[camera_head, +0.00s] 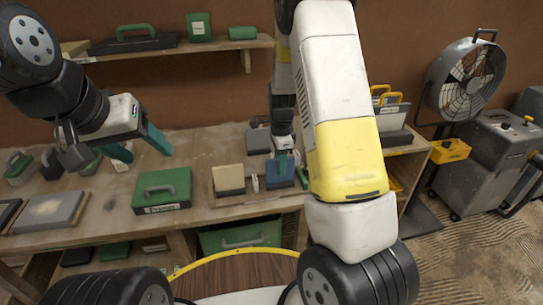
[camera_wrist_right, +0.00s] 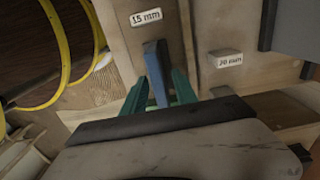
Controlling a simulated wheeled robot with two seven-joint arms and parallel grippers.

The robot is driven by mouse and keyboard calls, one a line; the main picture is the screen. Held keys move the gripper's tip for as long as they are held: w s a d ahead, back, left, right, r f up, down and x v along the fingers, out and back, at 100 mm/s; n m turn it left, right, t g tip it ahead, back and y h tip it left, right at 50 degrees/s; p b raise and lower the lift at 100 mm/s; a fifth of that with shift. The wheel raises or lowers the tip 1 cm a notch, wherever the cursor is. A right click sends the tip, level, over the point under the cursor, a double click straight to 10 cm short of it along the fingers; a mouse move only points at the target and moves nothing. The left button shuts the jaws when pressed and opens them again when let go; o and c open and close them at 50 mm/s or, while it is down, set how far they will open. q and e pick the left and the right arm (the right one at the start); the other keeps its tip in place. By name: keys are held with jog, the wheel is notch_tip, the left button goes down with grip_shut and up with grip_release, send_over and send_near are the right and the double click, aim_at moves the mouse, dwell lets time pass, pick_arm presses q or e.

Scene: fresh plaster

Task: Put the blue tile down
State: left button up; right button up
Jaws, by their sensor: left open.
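The blue tile (camera_head: 281,174) is low over the light wooden board (camera_head: 226,201) on the bench, to the right of a beige block. I cannot tell whether it touches the board. My right gripper (camera_head: 283,161) reaches down onto it from above. In the right wrist view, the tile (camera_wrist_right: 157,65) shows as a narrow blue bar between the green fingertips (camera_wrist_right: 162,88), which close on its sides. My left gripper (camera_head: 141,146) is open and empty, above the left part of the bench.
The beige block (camera_head: 229,178) and a small pale spacer (camera_head: 255,183) lie left of the tile. A green case (camera_head: 162,190) stands further left. Labels "15 mm" (camera_wrist_right: 145,18) and "20 mm" (camera_wrist_right: 227,58) show beside the tile. A fan (camera_head: 467,77) stands at right.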

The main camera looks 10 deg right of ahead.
notch_tip(320, 180, up, 10)
jog(key=shift+r, duration=0.25)
jog(key=s+a+r+n+t+y, duration=0.1)
jog(key=s+r+n+t, duration=0.2)
jog(key=s+r+n, duration=0.5)
jog(key=s+a+r+n+t+y, duration=0.1)
jog(key=s+r+n+t, duration=0.2)
jog(key=s+r+n, duration=0.5)
jog(key=s+n, duration=0.2)
jog(key=s, duration=0.6)
jog(key=shift+s+r, duration=0.15)
